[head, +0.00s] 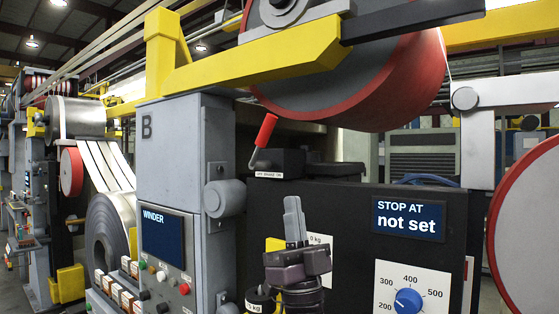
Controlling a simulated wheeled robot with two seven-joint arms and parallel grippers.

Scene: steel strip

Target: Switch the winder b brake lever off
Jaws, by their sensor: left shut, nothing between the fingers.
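The brake lever (265,133) has a red grip on a short metal shaft. It stands on a black housing (281,160) to the right of the grey winder B column (185,150). Its top leans to the right. The small white label below it is too small to read surely. My left gripper (292,203) points up in front of the dark cabinet, below and to the right of the lever. Its grey fingers are shut, empty and apart from the lever. My right gripper is not in view.
A big red-rimmed reel (350,85) and a yellow arm (265,55) hang above the lever. A black cabinet (350,220) bears a "STOP AT not set" display (408,219) and a blue dial (408,300). A winder panel (165,245) is at left.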

